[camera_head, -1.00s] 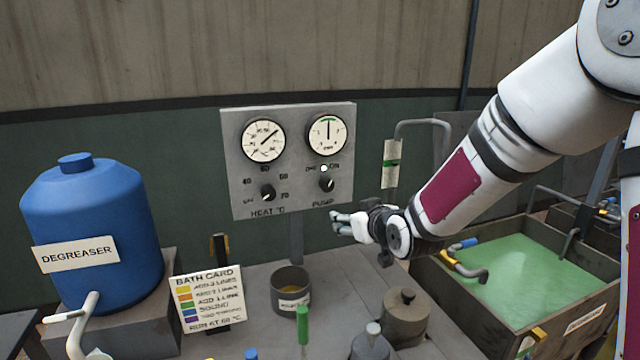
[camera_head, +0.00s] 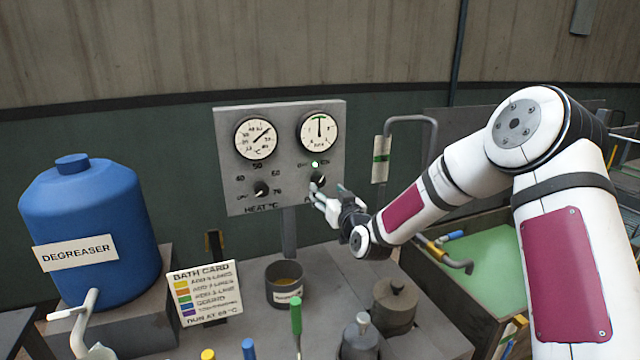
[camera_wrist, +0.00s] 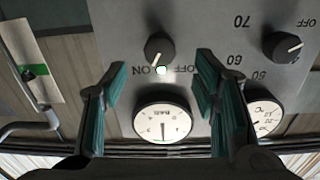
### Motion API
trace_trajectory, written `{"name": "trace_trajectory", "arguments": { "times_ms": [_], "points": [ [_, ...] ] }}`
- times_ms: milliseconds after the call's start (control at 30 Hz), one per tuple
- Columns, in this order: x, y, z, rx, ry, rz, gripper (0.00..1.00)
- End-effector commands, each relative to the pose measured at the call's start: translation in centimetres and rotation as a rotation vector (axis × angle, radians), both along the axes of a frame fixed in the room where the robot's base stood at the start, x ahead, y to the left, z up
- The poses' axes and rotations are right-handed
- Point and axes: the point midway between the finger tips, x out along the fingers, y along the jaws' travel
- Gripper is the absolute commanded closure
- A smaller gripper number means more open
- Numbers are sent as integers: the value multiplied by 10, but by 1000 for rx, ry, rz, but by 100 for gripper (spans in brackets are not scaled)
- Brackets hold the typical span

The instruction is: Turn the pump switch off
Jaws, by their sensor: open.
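The pump switch is a black knob (camera_head: 317,180) on the grey panel (camera_head: 280,205), under the right gauge (camera_head: 319,131). A lit lamp (camera_head: 315,164) sits between its OFF and ON marks. In the wrist view, which is upside down, the pump knob (camera_wrist: 159,48) lies ahead, between and beyond the fingers, with its white line pointing toward the ON side. The lamp glows there too (camera_wrist: 161,70). My gripper (camera_head: 318,193) is open and empty in front of the panel, just below the knob in the head view. Its two teal-padded fingers (camera_wrist: 160,80) are apart from the knob.
The heat knob (camera_head: 261,189) and its gauge (camera_head: 256,139) are left of the pump knob. On the bench below stand a bath card (camera_head: 205,292), a cup (camera_head: 285,287) and a lidded pot (camera_head: 396,305). A pipe (camera_head: 434,150) rises right of the panel.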

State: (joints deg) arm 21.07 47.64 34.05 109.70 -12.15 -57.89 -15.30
Motion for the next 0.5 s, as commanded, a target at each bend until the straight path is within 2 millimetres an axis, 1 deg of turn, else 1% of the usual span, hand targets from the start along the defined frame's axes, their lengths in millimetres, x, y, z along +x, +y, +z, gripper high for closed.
{"name": "trace_trajectory", "arguments": {
  "times_ms": [33,200,300,500],
  "points": [
    [11,3,0,2,0,0,46],
    [40,10,-1,1,0,-1,46],
    [52,14,-1,1,0,0,46],
    [65,17,0,1,1,0,46]
  ]
}}
